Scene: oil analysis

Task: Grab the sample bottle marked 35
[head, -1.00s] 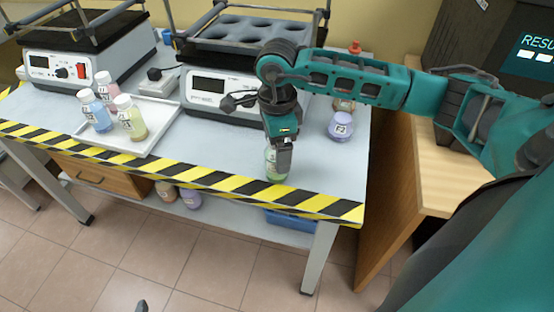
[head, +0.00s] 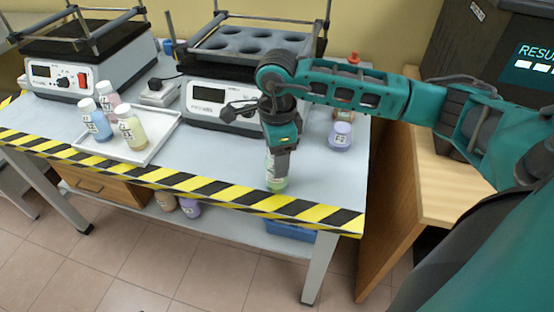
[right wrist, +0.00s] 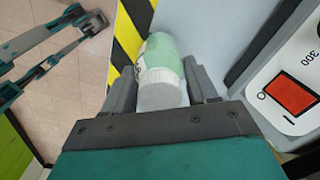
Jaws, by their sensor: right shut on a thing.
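My right gripper (head: 279,160) points down near the front edge of the table and is shut on a small bottle of green liquid (head: 277,183). In the right wrist view the white cap of this green bottle (right wrist: 160,92) lies between the two fingers (right wrist: 165,85); only part of its label shows, and I cannot read the number. The bottle looks upright, at or just above the tabletop. My left gripper is outside the head view; a teal arm with a dark end, probably mine, shows at the upper left of the right wrist view, too unclear to judge.
A white tray (head: 150,149) holds blue (head: 96,122), pink (head: 112,97) and yellow (head: 131,125) bottles. A purple bottle (head: 341,137) stands behind right. Two shaker devices (head: 75,75) (head: 225,103) stand at the back. Striped tape (head: 175,184) edges the table (head: 215,155).

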